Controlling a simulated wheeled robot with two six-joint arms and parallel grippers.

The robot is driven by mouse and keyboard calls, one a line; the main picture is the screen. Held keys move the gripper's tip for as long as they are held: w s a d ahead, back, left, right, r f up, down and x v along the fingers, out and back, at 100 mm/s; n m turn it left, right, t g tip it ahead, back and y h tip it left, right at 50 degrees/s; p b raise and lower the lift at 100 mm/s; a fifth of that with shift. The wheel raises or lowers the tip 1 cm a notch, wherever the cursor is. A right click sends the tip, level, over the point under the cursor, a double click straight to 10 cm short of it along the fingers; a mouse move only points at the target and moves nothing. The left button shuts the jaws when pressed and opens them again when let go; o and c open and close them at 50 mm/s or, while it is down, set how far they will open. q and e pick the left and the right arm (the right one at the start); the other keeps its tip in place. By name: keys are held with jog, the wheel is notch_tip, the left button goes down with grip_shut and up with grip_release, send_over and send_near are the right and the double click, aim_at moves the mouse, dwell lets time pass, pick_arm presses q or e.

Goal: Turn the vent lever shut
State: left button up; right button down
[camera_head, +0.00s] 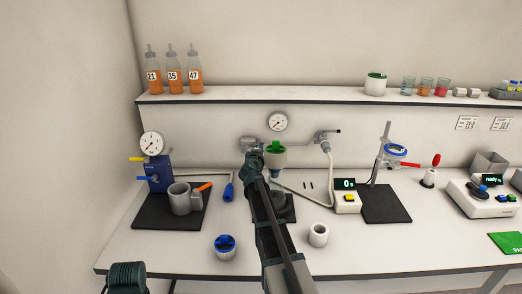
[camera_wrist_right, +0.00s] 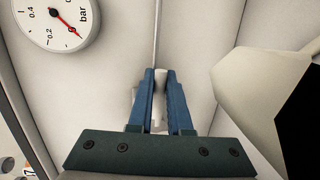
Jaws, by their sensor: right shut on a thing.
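My right gripper (camera_head: 254,154) reaches up from below in the head view to a grey fitting (camera_head: 247,143) beside the green-topped vessel (camera_head: 276,155). In the right wrist view, my right gripper (camera_wrist_right: 160,82) has its two blue fingers shut on a pale piece (camera_wrist_right: 159,78), which I take to be the vent lever. Most of it is hidden between the fingers, so its angle is unclear. My left gripper is not in view.
A wall gauge (camera_head: 277,121) hangs above the vessel. A hose fitting (camera_head: 325,136) is to its right. A white cup (camera_head: 318,235) and a blue-topped jar (camera_head: 225,247) stand near the arm. The shelf (camera_head: 250,97) runs above. A gauge (camera_wrist_right: 55,20) shows close in the wrist view.

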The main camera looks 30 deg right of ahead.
jog(key=c, duration=0.8)
grip_release()
jog(key=shift+c, duration=0.2)
